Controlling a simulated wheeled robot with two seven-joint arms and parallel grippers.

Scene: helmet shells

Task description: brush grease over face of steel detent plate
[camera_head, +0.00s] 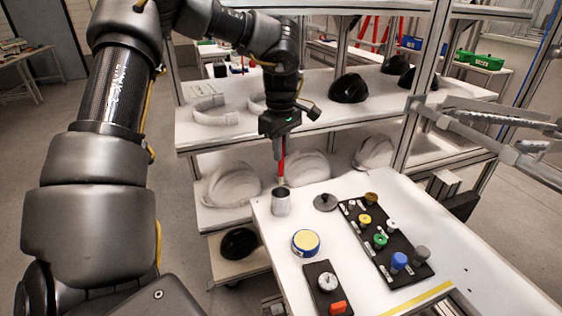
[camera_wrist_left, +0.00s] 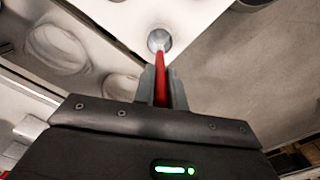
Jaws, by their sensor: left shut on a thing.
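My left gripper (camera_head: 279,150) points down at the back left corner of the white table and is shut on a red-handled brush (camera_head: 281,168). The brush also shows between the fingers in the wrist view (camera_wrist_left: 162,68). Its lower end is at the mouth of a grey metal cup (camera_head: 281,203), which shows beyond the fingers in the wrist view (camera_wrist_left: 158,37). I cannot tell how far the brush end is inside. A round grey disc with a knob (camera_head: 325,202), perhaps the detent plate, lies right of the cup. A round tin with a pale yellow top (camera_head: 305,242) stands nearer. My right gripper is out of view.
A black board (camera_head: 382,243) with several coloured knobs lies on the right. A smaller black board (camera_head: 327,289) carries a dial and an orange block. White helmet shells (camera_head: 232,184) sit on a shelf behind the table. The table's right side (camera_head: 470,255) is mostly clear.

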